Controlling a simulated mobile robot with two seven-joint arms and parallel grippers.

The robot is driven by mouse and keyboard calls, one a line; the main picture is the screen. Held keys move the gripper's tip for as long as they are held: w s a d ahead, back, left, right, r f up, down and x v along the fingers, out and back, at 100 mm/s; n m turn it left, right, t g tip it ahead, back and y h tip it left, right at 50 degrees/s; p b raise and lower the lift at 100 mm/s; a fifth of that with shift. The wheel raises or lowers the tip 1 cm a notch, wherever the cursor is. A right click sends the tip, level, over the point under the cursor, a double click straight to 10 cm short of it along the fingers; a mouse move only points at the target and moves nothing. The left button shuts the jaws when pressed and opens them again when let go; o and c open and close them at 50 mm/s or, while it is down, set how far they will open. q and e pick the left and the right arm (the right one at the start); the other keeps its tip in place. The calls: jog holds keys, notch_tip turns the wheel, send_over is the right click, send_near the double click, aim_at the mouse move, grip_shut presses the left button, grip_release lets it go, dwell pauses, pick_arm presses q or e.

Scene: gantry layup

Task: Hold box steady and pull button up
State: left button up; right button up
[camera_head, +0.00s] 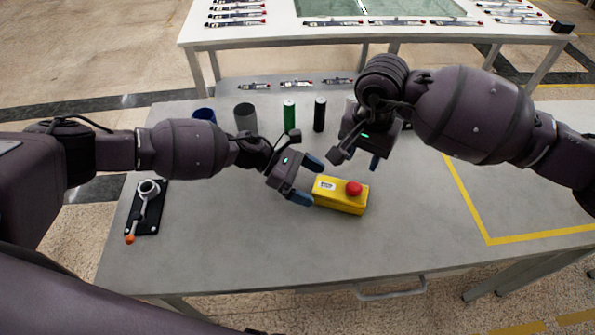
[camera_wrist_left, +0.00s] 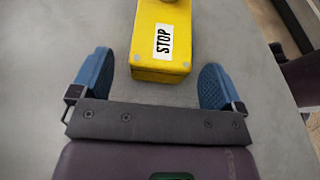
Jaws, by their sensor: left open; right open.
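The yellow box (camera_head: 335,200) lies on the grey table with a red button (camera_head: 354,188) on its right part and a white label on its left part. In the left wrist view the yellow box (camera_wrist_left: 160,45) shows its STOP label, and the button is mostly cut off at the top edge. My left gripper (camera_head: 307,181) is open at the box's left end. In the left wrist view its blue fingers (camera_wrist_left: 157,82) stand on either side of that end, with gaps on both sides. My right gripper (camera_head: 355,158) is open above and behind the box, apart from the button.
Behind the box stand a green cylinder (camera_head: 289,115), a black cylinder (camera_head: 320,114), a grey cylinder (camera_head: 245,117) and a blue cup (camera_head: 204,114). A lever on a black plate (camera_head: 147,207) sits at the left. The table (camera_head: 240,245) is clear in front of the box.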

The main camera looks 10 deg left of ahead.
aim_at(325, 190)
pick_arm(q)
jog(key=shift+x, duration=2.1)
jog(key=shift+c, duration=0.4)
